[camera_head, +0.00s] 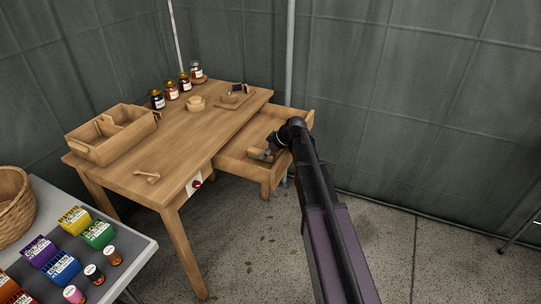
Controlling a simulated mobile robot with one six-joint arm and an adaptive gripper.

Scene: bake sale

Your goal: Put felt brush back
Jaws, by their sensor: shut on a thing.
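My gripper (268,150) is low inside the open wooden drawer (232,150), which sticks out from the right side of the wooden table (185,135). The gripper is shut on a small wood-coloured thing (256,154). It is mostly hidden by the gripper, and I cannot tell for sure whether it is the felt brush. I cannot tell whether it touches the drawer floor. A small block with a dark part (238,89) lies on a wooden tray (229,103) at the table's far right.
Several jars (171,90) line the table's back edge. A wooden caddy (112,134) stands at the left, with a wooden tool (147,176) near the front edge. A round wooden piece (196,103) sits mid-table. A white table (121,256) with colourful boxes stands front left.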

